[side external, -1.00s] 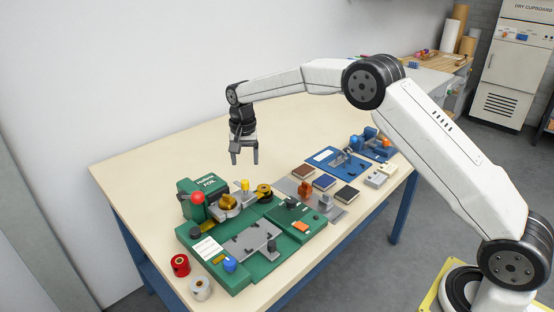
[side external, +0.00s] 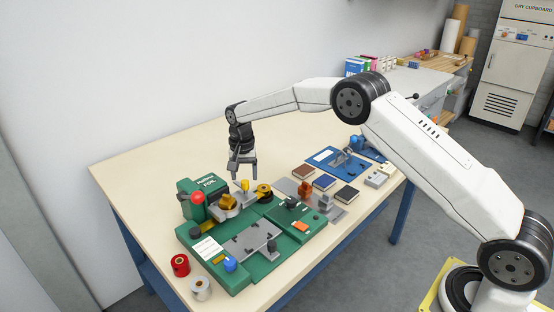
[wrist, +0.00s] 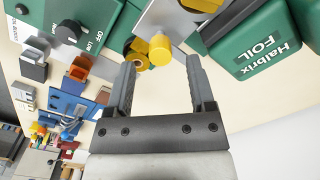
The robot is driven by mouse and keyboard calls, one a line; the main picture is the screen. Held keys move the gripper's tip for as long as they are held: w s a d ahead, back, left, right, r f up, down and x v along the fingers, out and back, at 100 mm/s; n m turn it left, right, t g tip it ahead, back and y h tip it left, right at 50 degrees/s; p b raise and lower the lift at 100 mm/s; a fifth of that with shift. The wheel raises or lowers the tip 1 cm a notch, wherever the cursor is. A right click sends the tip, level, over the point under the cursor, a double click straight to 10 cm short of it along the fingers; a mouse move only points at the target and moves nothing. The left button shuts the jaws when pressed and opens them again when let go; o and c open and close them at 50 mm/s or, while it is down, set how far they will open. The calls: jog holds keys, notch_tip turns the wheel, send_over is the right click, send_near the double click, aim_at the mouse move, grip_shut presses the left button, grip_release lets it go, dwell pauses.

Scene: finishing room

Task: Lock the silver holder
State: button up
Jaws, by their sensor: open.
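The green foil machine (side external: 270,268) stands on the table. A silver-grey plate-like holder (side external: 227,212) with a brass-coloured part on it sits near its back; I take this as the silver holder. A yellow knob (side external: 245,186) stands up at its edge. In the wrist view the silver holder (wrist: 172,22) shows as a pale plate with the yellow knob (wrist: 161,50) on it. My gripper (side external: 243,178) is open and empty, just above the knob. In the wrist view its two fingers (wrist: 162,76) lie either side of the knob's line, apart from it.
A red ball knob (side external: 198,197) rises left of the holder. A brass roll (side external: 264,192) is close on the right. Red (side external: 180,265) and silver (side external: 201,288) spools stand at the front left. Books (side external: 325,182) and a blue fixture (side external: 340,160) lie right. The back left table is clear.

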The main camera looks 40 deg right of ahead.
aim_at(244, 185)
jog(key=shift+f, duration=1.3)
grip_shut()
